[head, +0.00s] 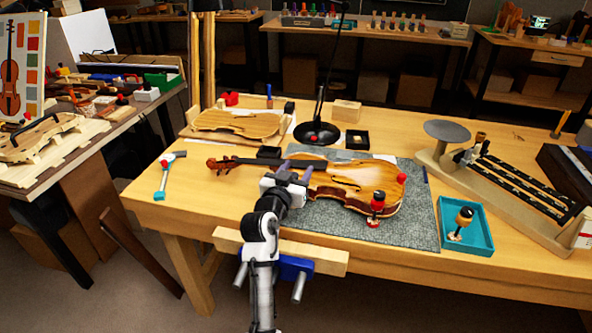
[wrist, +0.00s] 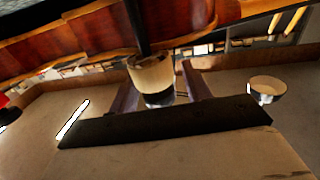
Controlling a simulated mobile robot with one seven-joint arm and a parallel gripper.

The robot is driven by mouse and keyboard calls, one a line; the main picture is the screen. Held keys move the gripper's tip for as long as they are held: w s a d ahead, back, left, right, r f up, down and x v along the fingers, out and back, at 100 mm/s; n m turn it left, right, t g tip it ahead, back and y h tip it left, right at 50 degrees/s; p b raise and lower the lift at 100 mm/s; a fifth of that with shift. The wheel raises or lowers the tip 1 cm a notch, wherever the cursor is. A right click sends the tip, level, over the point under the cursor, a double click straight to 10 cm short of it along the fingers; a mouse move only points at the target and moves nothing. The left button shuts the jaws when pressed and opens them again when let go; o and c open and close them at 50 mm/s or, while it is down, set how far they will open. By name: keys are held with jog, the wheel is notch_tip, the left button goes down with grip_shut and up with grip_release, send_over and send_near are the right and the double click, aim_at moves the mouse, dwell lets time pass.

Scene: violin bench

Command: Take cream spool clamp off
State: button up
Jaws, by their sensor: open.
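The cream spool clamp (wrist: 152,73) shows in the wrist view as a pale cylinder with a dark band below it, against the red-brown side of the violin (wrist: 75,42). My gripper (wrist: 160,84) is open, with one finger on each side of the spool; I cannot tell whether either touches it. In the head view my gripper (head: 297,172) is at the near edge of the violin (head: 335,178), left of its middle, and the cream clamp cannot be made out there. A red and black spool clamp (head: 377,207) stands at the violin's near right edge.
The violin lies on a grey mat (head: 415,225). A teal tray (head: 482,236) to the right holds another spool clamp (head: 461,222). A lamp base (head: 317,133) stands behind, a hammer (head: 165,176) lies left. A wooden vise (head: 318,258) juts from the bench front.

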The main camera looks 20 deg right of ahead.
jog(key=shift+c, duration=0.2)
jog(key=c, duration=0.9)
jog(key=n+y+p, duration=0.1)
jog(key=p, duration=0.1)
jog(key=t+y+p, duration=0.1)
jog(key=shift+a+r+n+t+p, duration=0.1)
jog(key=shift+r+n+t+p, duration=0.2)
jog(key=shift+n+p, duration=0.1)
jog(key=shift+c, duration=0.3)
jog(key=shift+w+a+f+n+t+y+p, duration=0.1)
jog(key=shift+n+t+y+p, duration=0.3)
jog(key=shift+y+p, duration=0.3)
jog(key=shift+f, duration=0.1)
jog(key=shift+f+p, duration=0.1)
jog(key=shift+p, duration=0.2)
jog(key=o, duration=1)
